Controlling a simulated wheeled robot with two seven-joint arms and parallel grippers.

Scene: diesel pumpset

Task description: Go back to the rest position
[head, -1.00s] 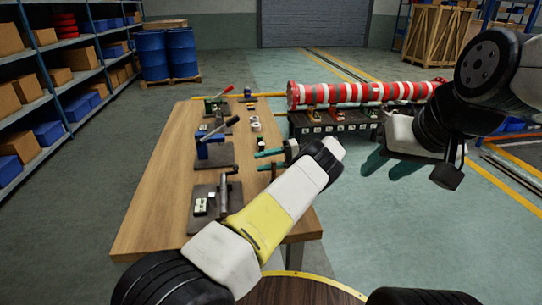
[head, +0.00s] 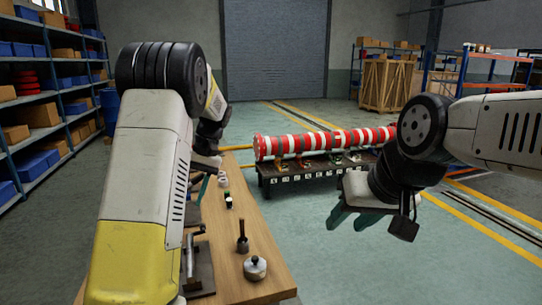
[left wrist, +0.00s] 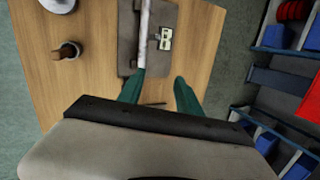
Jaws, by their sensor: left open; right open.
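My left gripper (left wrist: 158,92) is open and empty in the left wrist view. Its two teal fingers are spread above the wooden table, near a grey plate (left wrist: 128,60) that carries a light rod and a small white block (left wrist: 165,38). In the head view my bent left arm largely hides this gripper; a teal finger shows past the forearm. My right gripper (head: 350,215) is open and empty in the head view. It hangs over the floor, right of the table, with teal fingers pointing down and left.
The wooden table (head: 255,225) holds a lidded metal pot (head: 255,268) and a dark handled tool (head: 242,238). A red-and-white striped column (head: 300,144) lies on a dark low stand (head: 310,170) beyond. Shelves (head: 45,100) stand left.

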